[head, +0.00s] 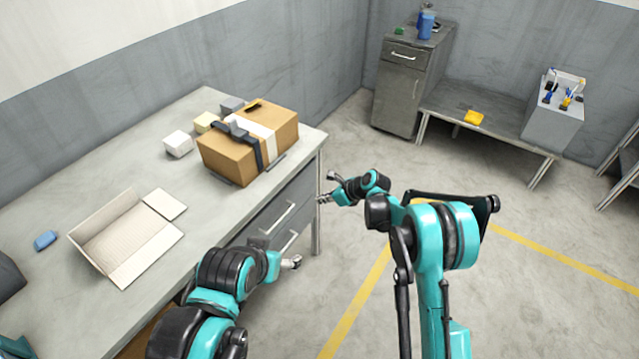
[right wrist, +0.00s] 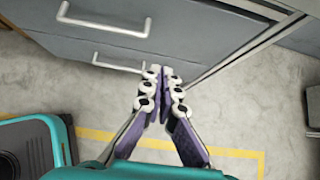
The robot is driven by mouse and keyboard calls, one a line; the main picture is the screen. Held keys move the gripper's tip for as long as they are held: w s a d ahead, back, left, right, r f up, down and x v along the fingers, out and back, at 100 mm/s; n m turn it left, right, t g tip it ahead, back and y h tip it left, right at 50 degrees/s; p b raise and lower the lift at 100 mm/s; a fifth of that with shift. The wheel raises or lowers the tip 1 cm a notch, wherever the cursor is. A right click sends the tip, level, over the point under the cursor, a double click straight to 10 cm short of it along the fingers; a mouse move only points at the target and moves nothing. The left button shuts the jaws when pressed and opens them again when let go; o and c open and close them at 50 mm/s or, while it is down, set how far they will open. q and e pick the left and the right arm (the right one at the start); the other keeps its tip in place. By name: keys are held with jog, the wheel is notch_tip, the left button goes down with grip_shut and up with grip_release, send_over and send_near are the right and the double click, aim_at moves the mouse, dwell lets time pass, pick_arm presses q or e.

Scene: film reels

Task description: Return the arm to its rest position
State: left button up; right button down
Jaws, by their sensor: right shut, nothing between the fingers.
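My right arm (head: 445,250) is teal and black and reaches forward over the open floor. Its gripper (head: 325,197) is just off the right end of the workbench, apart from it. In the right wrist view the right gripper (right wrist: 165,75) has its fingers together with nothing between them, in front of the grey drawers (right wrist: 120,50). My left gripper (head: 291,263) hangs low by the front of the workbench, beside the drawers. It is small in the head view, and I cannot tell whether it is open or shut.
The grey workbench (head: 85,180) carries a taped cardboard box (head: 228,155), an open flattened carton (head: 110,235), small blocks (head: 178,144) and a blue item (head: 45,240). A cabinet (head: 405,90) and low table (head: 450,105) stand at the back.

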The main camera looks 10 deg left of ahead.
jog(key=s+d+r+n+t+h, duration=0.1)
jog(key=s+d+r+n+h, duration=0.1)
jog(key=s+d+r+n, duration=0.5)
jog(key=s+d+r+n+t+h, duration=0.15)
jog(key=s+d+r, duration=0.25)
jog(key=d+r, duration=0.65)
jog(key=s+d+n+h, duration=0.1)
jog(key=s+d+n, duration=0.3)
jog(key=s, duration=0.3)
jog(key=s+d+r+n+t+h, duration=0.1)
jog(key=s+d+n+h, duration=0.1)
jog(key=s+d+n, duration=0.3)
jog(key=s+d+r+n+h, duration=0.1)
jog(key=s+d+n, duration=0.3)
jog(key=s, duration=0.7)
jog(key=shift+s+d+n+h, duration=0.25)
jog(key=shift+d+n+h, duration=0.15)
jog(key=shift+n+h, duration=0.05)
